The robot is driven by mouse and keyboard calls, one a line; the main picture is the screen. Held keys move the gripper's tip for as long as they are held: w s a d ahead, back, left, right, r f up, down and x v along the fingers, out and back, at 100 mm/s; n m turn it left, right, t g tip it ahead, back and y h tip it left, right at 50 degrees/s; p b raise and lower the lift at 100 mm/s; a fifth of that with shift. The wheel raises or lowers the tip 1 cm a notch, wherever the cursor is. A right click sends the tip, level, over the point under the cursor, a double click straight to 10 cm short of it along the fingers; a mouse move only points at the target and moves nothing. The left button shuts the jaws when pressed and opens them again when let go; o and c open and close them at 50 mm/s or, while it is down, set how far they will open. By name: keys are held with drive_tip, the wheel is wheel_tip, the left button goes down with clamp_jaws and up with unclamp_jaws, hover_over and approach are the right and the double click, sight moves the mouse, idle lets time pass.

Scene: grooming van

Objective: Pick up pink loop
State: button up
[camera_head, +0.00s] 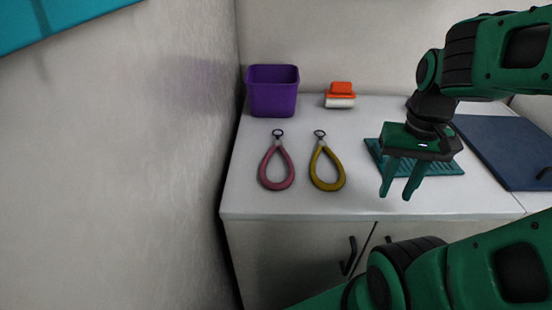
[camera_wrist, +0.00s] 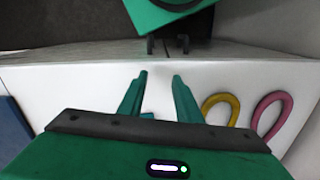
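The pink loop (camera_head: 276,168) lies flat on the white counter at its left end, with a small dark ring at its top. It also shows in the wrist view (camera_wrist: 270,115) at the right, partly cut off by my gripper's body. My gripper (camera_head: 397,194) is green, points downward and is open and empty. In the head view it is well to the right of the pink loop, in front of a teal mat. In the wrist view its two fingers (camera_wrist: 160,75) stand apart with nothing between them.
A yellow loop (camera_head: 327,170) lies between the pink loop and my gripper. A purple bin (camera_head: 272,91) and an orange-and-white brush (camera_head: 340,95) stand behind. A teal ridged mat (camera_head: 448,168) and a dark blue mat (camera_head: 510,150) are right. A wall rises close at left.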

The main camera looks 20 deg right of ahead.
drive_tip(key=shift+o, duration=0.5)
drive_tip(key=shift+w+a+r, duration=0.1)
drive_tip(key=shift+w+r, duration=0.65)
drive_tip(key=shift+r, duration=0.25)
drive_tip(key=w+a+r, duration=0.2)
drive_tip(key=w, duration=0.6)
wheel_tip(320, 180, up, 3)
drive_tip(key=m, duration=0.2)
hover_over(267, 156)
drive_tip(key=d, duration=0.1)
drive_tip(key=shift+m, duration=0.3)
drive_tip(key=f, duration=0.4)
drive_tip(key=shift+a+f, duration=0.2)
drive_tip(key=shift+a, duration=0.15)
drive_tip(key=shift+a+f, duration=0.15)
drive_tip(key=shift+f, duration=2.85)
clamp_jaws()
